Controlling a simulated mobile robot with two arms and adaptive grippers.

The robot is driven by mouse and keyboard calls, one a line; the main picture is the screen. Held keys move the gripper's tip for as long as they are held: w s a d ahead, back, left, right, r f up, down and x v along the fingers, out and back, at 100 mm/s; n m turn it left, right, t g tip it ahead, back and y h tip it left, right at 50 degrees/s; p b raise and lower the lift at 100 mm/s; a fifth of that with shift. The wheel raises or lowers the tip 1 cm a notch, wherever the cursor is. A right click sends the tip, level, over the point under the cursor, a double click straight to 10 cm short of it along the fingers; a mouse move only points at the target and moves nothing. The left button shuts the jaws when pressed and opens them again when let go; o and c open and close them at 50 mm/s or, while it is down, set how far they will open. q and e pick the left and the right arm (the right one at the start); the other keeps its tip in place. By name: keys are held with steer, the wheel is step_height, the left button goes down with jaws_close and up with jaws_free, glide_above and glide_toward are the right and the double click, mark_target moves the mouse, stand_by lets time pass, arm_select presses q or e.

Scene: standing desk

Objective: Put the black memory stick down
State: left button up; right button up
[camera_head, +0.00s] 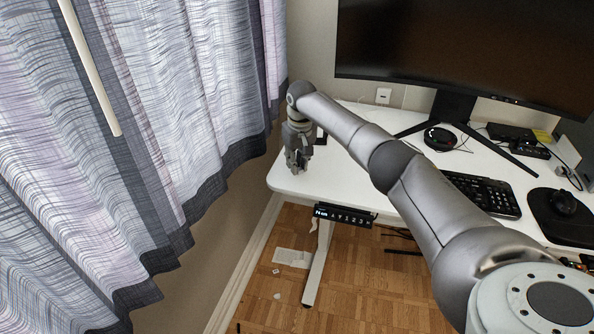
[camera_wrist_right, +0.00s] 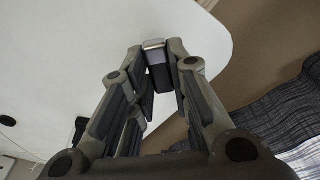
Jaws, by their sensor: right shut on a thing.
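The black memory stick (camera_wrist_right: 158,62) has a silver end and sits between the fingertips of my right gripper (camera_wrist_right: 157,58) in the right wrist view. My right gripper is shut on it. In the head view, my right gripper (camera_head: 297,164) points down at the left end of the white desk (camera_head: 345,182). The stick cannot be made out there. In the wrist view the stick is over the white desk top (camera_wrist_right: 75,45), near its rounded corner. I cannot tell whether it touches the surface. My left gripper is not in view.
A keyboard (camera_head: 482,193), a mouse (camera_head: 563,202) on a black pad and a monitor (camera_head: 465,45) stand farther right. A curtain (camera_head: 175,110) hangs left of the desk. A control panel (camera_head: 343,215) is under the front edge. The desk top in front of the gripper is clear.

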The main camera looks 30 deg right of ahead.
mark_target(299, 169)
steer(key=shift+f, duration=1.55)
steer(key=shift+f, duration=0.1)
steer(key=o, duration=0.7)
step_height(299, 169, up, 12)
steer(key=s, duration=0.1)
steer(key=shift+s+p, duration=0.25)
steer(key=shift+p, duration=0.15)
